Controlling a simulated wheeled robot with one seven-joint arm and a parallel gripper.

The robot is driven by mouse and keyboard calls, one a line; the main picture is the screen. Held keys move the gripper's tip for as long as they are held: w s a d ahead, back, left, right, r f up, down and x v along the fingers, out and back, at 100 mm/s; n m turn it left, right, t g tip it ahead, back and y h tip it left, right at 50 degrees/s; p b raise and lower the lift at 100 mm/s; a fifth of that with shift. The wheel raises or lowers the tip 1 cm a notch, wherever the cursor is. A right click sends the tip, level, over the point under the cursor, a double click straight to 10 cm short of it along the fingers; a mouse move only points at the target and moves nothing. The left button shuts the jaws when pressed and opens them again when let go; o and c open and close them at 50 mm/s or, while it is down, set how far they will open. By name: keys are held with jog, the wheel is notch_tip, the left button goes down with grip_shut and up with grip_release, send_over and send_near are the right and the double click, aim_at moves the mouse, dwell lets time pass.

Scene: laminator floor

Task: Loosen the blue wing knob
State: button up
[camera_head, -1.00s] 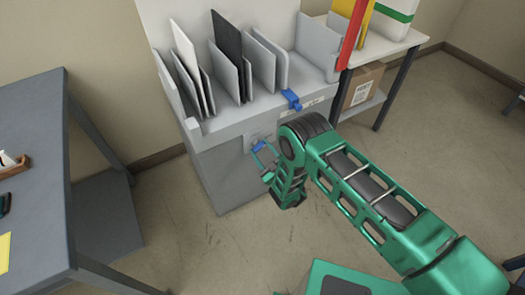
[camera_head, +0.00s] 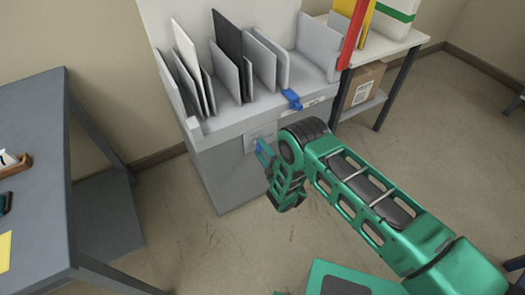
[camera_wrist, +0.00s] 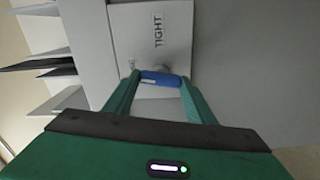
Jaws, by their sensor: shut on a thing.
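The blue wing knob (camera_wrist: 161,79) sits on a pale plate (camera_wrist: 172,22) on the front of the grey machine. In the wrist view its wing lies across the picture between my two green fingers, which touch its ends. My gripper (camera_wrist: 159,80) is shut on it. The plate carries the word TIGHT, turned sideways in this view, and a smaller mark left of the knob that I cannot read. In the head view the knob (camera_head: 259,146) shows as a small upright blue patch at the tip of my gripper (camera_head: 261,151), partly hidden by it.
A second blue part (camera_head: 292,99) sits on the machine's front edge, above right of the knob. Upright panels (camera_head: 230,58) stand in the machine's top. A grey table (camera_head: 35,165) is at left, and a white-topped shelf with a cardboard box (camera_head: 362,86) at right.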

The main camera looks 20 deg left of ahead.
jog(key=shift+s+a+n, duration=0.1)
jog(key=shift+a+n, duration=0.05)
jog(key=shift+n, duration=0.95)
jog(key=shift+f, duration=0.1)
jog(key=o, duration=1)
jog(key=shift+o, duration=0.2)
jog(key=shift+d, duration=0.2)
jog(key=shift+s+d, duration=0.15)
jog(key=shift+d, duration=0.1)
jog(key=v, duration=1)
jog(key=shift+a, duration=0.1)
